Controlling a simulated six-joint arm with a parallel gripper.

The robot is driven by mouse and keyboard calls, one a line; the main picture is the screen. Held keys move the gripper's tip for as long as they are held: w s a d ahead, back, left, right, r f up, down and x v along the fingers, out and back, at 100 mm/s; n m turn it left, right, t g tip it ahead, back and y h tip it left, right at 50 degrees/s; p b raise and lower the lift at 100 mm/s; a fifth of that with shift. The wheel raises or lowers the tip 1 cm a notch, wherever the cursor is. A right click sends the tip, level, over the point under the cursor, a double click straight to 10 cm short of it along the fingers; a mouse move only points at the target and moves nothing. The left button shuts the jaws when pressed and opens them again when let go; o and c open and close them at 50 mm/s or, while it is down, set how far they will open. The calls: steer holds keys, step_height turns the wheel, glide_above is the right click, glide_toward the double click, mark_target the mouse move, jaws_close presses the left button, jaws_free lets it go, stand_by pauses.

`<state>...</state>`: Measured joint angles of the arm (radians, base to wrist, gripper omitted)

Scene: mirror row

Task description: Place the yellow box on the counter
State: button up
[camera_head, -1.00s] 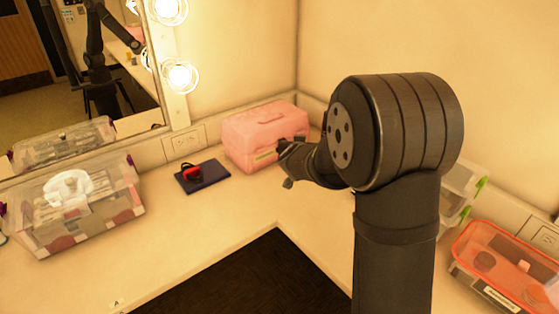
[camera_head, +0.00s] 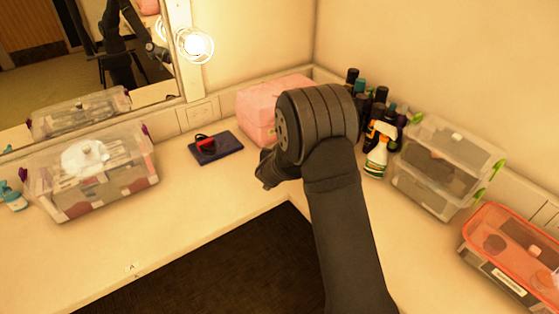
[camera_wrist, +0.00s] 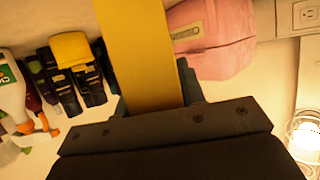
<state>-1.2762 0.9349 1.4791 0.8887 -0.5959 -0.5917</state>
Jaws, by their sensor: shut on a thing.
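My gripper (camera_head: 265,170) is over the counter (camera_head: 225,190), in front of the pink case, partly hidden behind my own wrist in the head view. In the wrist view my gripper (camera_wrist: 152,88) is shut on the yellow box (camera_wrist: 140,45), a long flat-faced yellow piece running up out of the frame. The yellow box is hidden in the head view. I cannot tell whether its far end touches the counter.
The pink case (camera_head: 262,105) stands in the back corner; bottles (camera_head: 380,145) and clear bins (camera_head: 440,165) stand to its right. An orange-lidded box (camera_head: 510,255) is at far right. A dark blue pad (camera_head: 217,150) and clear organizer (camera_head: 90,175) are left. Counter between them is free.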

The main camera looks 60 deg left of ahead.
steer(key=shift+s+a+f, duration=0.3)
steer(key=shift+a+f, duration=0.05)
steer(key=shift+a, duration=0.1)
steer(key=shift+f, duration=1.95)
steer(key=shift+f, duration=0.15)
steer(key=o, duration=1)
steer(key=shift+r, duration=0.2)
steer(key=v, duration=1.2)
steer(key=shift+f, duration=0.15)
